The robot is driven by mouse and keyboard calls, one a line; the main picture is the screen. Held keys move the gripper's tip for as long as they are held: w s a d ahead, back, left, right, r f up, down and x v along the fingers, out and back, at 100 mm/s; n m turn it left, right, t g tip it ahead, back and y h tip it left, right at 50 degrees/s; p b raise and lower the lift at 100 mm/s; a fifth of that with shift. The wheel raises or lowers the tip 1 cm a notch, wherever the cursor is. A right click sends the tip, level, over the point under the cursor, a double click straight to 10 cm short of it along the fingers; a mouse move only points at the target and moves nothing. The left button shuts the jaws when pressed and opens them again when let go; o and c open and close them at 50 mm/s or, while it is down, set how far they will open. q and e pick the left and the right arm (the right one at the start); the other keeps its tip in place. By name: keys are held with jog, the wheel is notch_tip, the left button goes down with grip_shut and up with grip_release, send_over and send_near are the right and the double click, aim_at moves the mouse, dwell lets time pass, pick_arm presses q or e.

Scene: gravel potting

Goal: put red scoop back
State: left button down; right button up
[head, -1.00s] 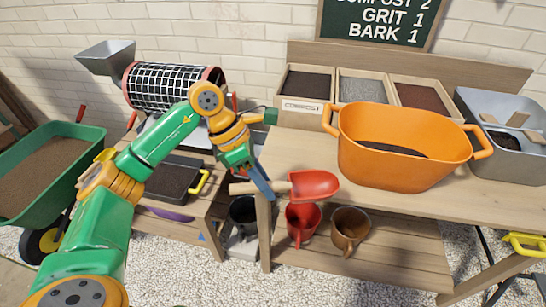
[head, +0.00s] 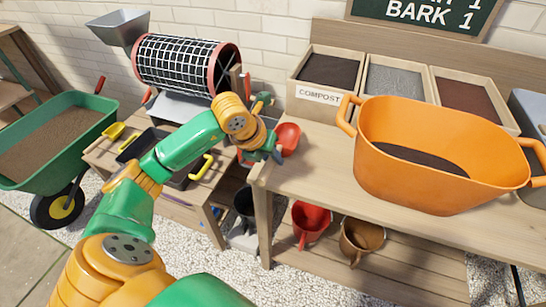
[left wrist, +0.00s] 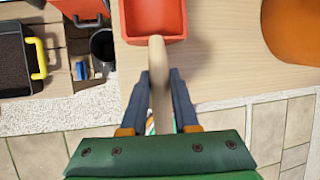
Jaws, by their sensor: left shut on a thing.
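The red scoop (head: 288,138) is at the left end of the potting bench, beside the orange tub. My left gripper (head: 277,150) is shut on its wooden handle, mostly hidden behind my wrist in the head view. In the left wrist view the red scoop's pan (left wrist: 154,18) points away from me over the bench top, and its pale handle (left wrist: 158,75) runs between the two blue fingers of my left gripper (left wrist: 160,95). I cannot tell whether the pan touches the bench. My right gripper is not in view.
The orange tub (head: 400,125) with dark soil stands on the bench (head: 310,185). Bins labelled compost (head: 318,96) and others stand behind. A red pot (head: 312,215) and a brown pot (head: 358,232) are below. A rotary sieve (head: 190,62) and green wheelbarrow (head: 92,110) are left.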

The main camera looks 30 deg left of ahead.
pick_arm(q)
jog(key=c, duration=0.7)
grip_release()
jog(key=v, duration=1.2)
jog(key=shift+d+p, duration=0.1)
jog(key=shift+p, duration=0.2)
